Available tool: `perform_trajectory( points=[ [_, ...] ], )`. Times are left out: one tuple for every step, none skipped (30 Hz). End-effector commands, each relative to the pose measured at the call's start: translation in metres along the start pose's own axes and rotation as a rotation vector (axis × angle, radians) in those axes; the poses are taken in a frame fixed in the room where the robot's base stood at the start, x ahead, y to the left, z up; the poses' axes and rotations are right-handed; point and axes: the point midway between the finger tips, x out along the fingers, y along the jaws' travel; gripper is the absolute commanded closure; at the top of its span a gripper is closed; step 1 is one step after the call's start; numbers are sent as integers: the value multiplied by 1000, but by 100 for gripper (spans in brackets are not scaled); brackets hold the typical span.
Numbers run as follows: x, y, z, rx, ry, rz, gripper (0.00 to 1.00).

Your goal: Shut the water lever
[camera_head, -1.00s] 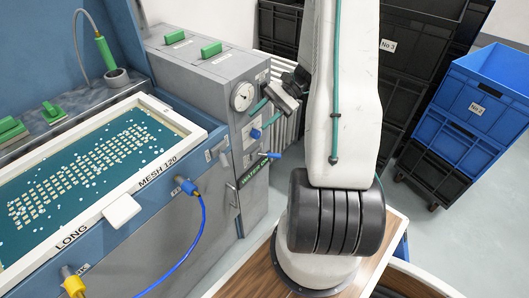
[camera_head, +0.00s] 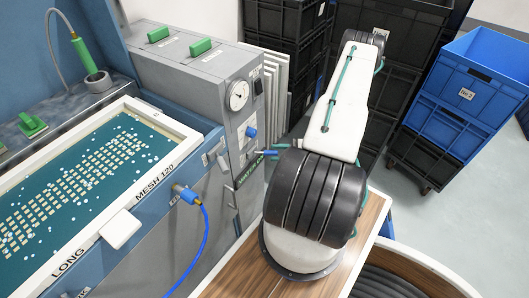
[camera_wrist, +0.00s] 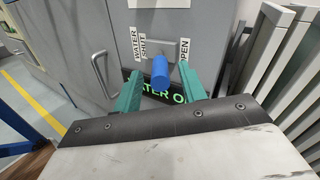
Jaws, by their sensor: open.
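The water lever is a blue round handle (camera_wrist: 160,72) on a grey cabinet front, seen in the wrist view. It sticks out toward the camera between a label reading WATER SHUT (camera_wrist: 137,44) on the left and OPEN (camera_wrist: 184,50) on the right. My gripper (camera_wrist: 159,85) is open, with one teal finger on each side of the handle. Whether a finger touches it I cannot tell. A dark sign with green letters, WATER O (camera_wrist: 165,95), shows below the handle, its end hidden by the right finger. In the head view, my own arm hides most of the gripper.
A pressure gauge (camera_head: 238,95) and a blue knob (camera_head: 251,131) sit on the cabinet. A screen frame (camera_head: 150,187) marked MESH 120 lies in the blue washing station at left. Black crates (camera_head: 285,55) and blue crates (camera_head: 473,85) stand behind. A metal handle (camera_wrist: 100,75) is left of the lever.

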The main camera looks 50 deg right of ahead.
Motion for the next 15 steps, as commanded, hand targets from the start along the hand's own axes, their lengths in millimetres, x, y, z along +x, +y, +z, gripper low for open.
perform_trajectory(
  points=[
    [10,0,0,1,-1,5,59],
    [15,0,0,1,-1,5,59],
    [22,1,0,2,-1,4,59],
    [26,1,0,2,-1,5,59],
    [31,1,0,2,-1,5,59],
    [35,0,0,1,-1,4,59],
    [39,0,0,0,-1,5,59],
    [42,0,0,0,-1,4,59],
    [45,0,0,0,0,3,59],
    [47,0,0,0,0,3,59],
    [48,0,0,0,0,3,59],
    [50,0,0,0,0,3,59],
    [50,0,0,0,0,3,59],
    [51,0,0,0,0,3,59],
    [51,0,0,0,0,3,59]
  ],
)
